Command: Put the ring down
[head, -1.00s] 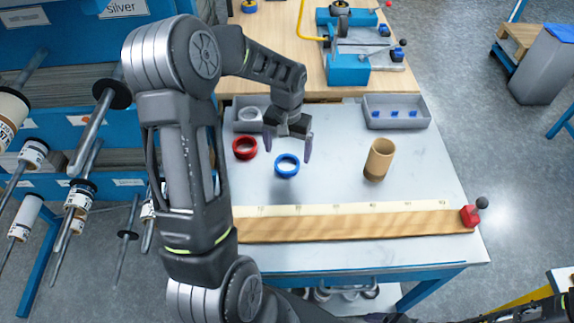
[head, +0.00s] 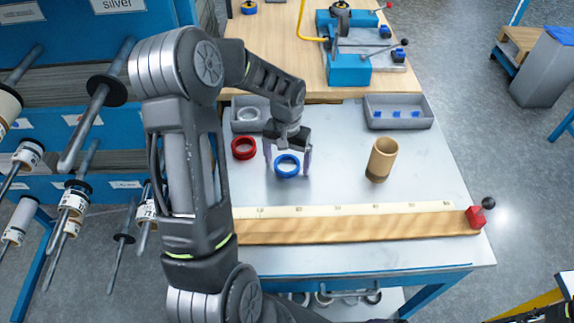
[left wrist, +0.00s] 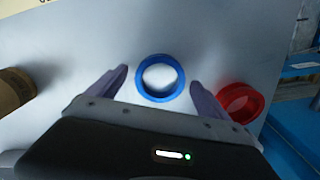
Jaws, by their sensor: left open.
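A blue ring (head: 287,166) lies flat on the grey table top. My left gripper (head: 288,168) is open above it, with one finger on either side of the ring in the head view. In the left wrist view the blue ring (left wrist: 160,77) sits between and a little beyond the open fingers, touching neither as far as I can see. A red ring (head: 244,148) lies just to the left of it on the table; it also shows in the left wrist view (left wrist: 241,102), close beside one finger.
A cardboard tube (head: 381,159) stands to the right. A wooden ruler strip (head: 350,226) runs along the table front. Grey trays (head: 398,112) stand at the back, one holding a pale ring (head: 249,114). The table between ring and tube is clear.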

